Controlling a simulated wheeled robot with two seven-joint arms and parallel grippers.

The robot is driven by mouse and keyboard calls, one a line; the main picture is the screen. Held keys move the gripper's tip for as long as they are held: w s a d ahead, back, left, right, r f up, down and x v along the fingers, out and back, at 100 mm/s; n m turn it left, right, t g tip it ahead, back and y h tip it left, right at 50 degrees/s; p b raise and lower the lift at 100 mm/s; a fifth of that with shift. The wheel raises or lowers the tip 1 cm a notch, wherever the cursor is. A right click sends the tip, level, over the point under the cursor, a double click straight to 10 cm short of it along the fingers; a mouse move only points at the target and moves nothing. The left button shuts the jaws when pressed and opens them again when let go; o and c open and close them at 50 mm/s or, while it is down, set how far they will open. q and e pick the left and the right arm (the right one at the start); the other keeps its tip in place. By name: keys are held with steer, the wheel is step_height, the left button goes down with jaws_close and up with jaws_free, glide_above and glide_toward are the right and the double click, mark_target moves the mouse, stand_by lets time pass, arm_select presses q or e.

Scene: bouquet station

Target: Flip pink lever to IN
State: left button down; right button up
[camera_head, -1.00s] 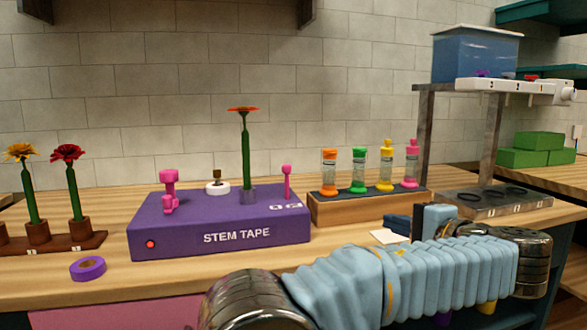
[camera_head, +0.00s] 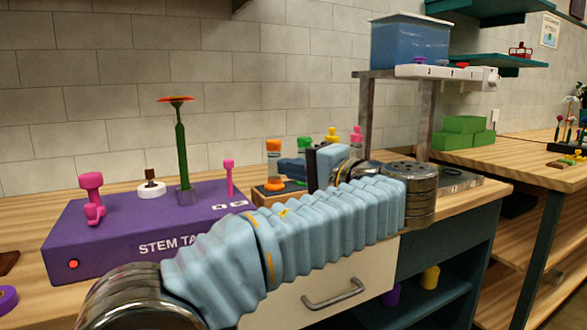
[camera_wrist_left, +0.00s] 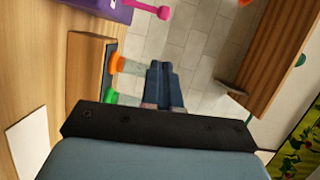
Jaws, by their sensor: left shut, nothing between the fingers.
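The purple stem tape box (camera_head: 120,232) stands on the wooden bench. A thin pink lever (camera_head: 229,178) with a round knob stands about upright near its right end, above two small white marks. The lever (camera_wrist_left: 163,12) also shows at the top of the left wrist view, beyond my fingertips and apart from them. My left gripper (camera_head: 290,168) points left, right of the lever, in front of the capped bottles. Its dark blue fingers (camera_wrist_left: 163,72) are shut and empty. My right gripper is out of view.
A chunky pink handle (camera_head: 92,198), a white tape spool (camera_head: 151,189) and an orange flower (camera_head: 180,140) in a holder stand on the box. Bottles with coloured caps, including an orange one (camera_head: 273,148), stand close behind my gripper. A water tank (camera_head: 410,45) stands on a frame at right.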

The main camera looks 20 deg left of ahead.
mark_target(230, 179)
arm_select(q)
steer(key=shift+w+a+f, duration=0.1)
steer(key=shift+w+a, duration=0.05)
steer(key=shift+a, duration=1.4)
steer(key=shift+w+a+f, duration=0.1)
steer(key=shift+a, duration=1.45)
steer(key=shift+w+a+f, duration=0.1)
steer(key=shift+w+a, duration=0.05)
steer(key=shift+a, duration=1.4)
